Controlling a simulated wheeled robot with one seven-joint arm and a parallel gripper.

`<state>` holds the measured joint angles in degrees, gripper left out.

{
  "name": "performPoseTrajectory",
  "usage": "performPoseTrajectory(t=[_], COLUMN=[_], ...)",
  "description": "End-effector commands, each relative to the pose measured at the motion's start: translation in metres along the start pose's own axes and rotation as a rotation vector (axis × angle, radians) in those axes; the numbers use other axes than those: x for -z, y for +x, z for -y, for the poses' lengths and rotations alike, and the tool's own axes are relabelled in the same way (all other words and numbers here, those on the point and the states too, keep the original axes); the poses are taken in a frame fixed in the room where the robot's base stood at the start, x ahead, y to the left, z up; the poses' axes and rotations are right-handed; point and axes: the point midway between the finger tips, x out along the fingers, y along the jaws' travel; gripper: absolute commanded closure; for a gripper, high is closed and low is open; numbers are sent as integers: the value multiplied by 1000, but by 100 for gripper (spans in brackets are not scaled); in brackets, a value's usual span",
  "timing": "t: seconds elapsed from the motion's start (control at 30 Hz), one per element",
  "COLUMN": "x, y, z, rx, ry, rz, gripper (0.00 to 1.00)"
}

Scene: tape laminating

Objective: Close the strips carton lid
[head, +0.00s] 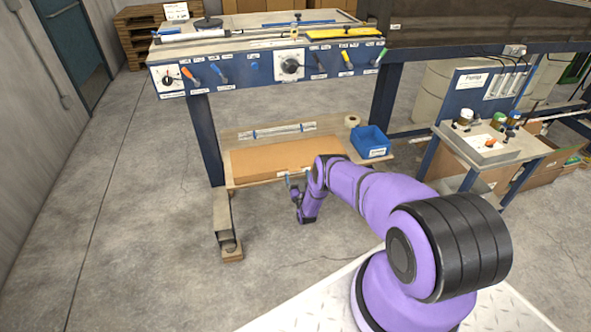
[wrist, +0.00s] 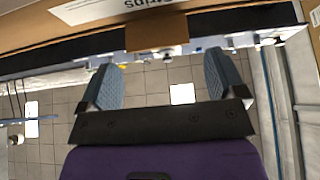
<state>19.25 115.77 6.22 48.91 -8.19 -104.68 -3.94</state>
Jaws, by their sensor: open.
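The strips carton (head: 265,160) is a long, flat brown cardboard box on the lower shelf of the blue workbench. Its top looks flat in the head view, but I cannot tell whether the lid is fully down. In the wrist view the carton (wrist: 215,15) spans the top edge, with a white label reading "Strips" and a brown tab (wrist: 157,36) at its front edge. My gripper (wrist: 163,66) is open, its two grey-blue fingers apart and empty, with the tab ahead of the gap. In the head view my gripper (head: 291,183) is at the carton's front edge.
A blue bin (head: 370,143) and a tape roll (head: 352,120) stand right of the carton. Clear strips (head: 277,131) lie behind it. The bench top (head: 250,42) overhangs the shelf, and a bench leg (head: 205,140) stands at left. The front floor is open.

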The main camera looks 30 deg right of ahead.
Motion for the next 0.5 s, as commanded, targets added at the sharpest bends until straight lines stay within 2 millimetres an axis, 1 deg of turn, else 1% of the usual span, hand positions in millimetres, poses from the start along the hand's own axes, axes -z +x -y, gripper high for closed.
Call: performPoseTrajectory(t=[0.03,0.2,0.33,0.5], x=[0,0,0,0], y=[-10,-39,-52,-58], z=[0,0,0,0], rx=[0,1,1,0], ry=[0,0,1,0], rz=[3,1,0,-1], gripper=[11,11,11,11])
